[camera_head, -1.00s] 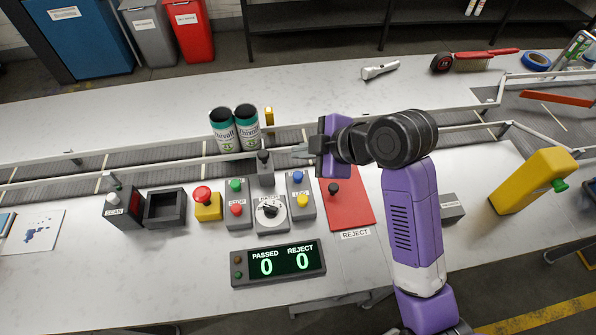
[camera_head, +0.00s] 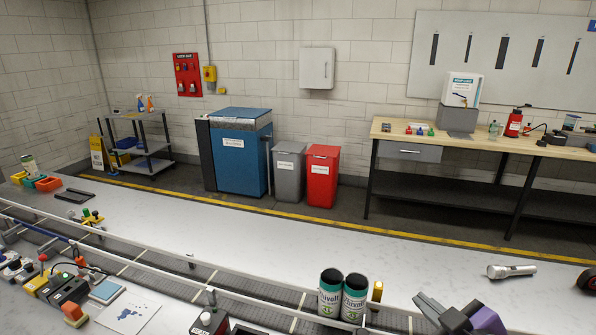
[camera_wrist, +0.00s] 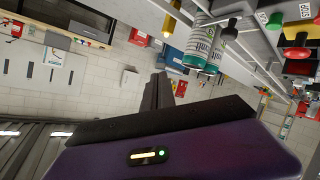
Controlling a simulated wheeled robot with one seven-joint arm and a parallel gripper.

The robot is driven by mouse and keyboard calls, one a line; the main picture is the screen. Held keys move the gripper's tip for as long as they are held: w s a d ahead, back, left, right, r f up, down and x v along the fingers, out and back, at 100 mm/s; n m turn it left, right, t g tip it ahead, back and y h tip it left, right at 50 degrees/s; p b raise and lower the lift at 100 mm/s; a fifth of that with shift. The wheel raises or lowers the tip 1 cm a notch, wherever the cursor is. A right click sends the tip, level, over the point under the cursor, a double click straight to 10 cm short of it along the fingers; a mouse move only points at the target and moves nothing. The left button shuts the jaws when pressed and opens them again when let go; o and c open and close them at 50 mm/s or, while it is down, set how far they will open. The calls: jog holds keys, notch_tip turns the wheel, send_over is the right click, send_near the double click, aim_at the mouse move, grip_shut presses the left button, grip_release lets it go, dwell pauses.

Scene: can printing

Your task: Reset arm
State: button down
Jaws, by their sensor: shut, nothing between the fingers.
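My gripper (camera_head: 424,304) shows at the lower right edge of the head view, its dark fingers together and pointing up and left. In the wrist view my gripper (camera_wrist: 160,90) has its fingers closed with nothing between them. Two white and teal cans, a left can (camera_head: 330,296) and a right can (camera_head: 354,298), stand side by side on the conveyor (camera_head: 240,290), left of my gripper and apart from it. Most of my arm is out of the head view.
A small yellow post (camera_head: 377,291) stands just right of the cans. A scan box (camera_head: 210,322) is at the bottom edge. Bins and a workbench (camera_head: 470,155) stand at the back wall.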

jog(key=s+a+f+m, duration=0.1)
jog(key=s+f+m, duration=0.1)
jog(key=s, duration=1)
jog(key=s+a+f+m+t+h+b, duration=0.1)
jog(key=s+f+m, duration=0.2)
jog(key=s, duration=1)
jog(key=s+a+f+m+b, duration=0.1)
jog(key=s+f, duration=0.3)
jog(key=s, duration=0.9)
jog(key=shift+a+f+m+h, duration=0.4)
jog(key=shift+a+m, duration=0.15)
jog(key=shift+m, duration=0.25)
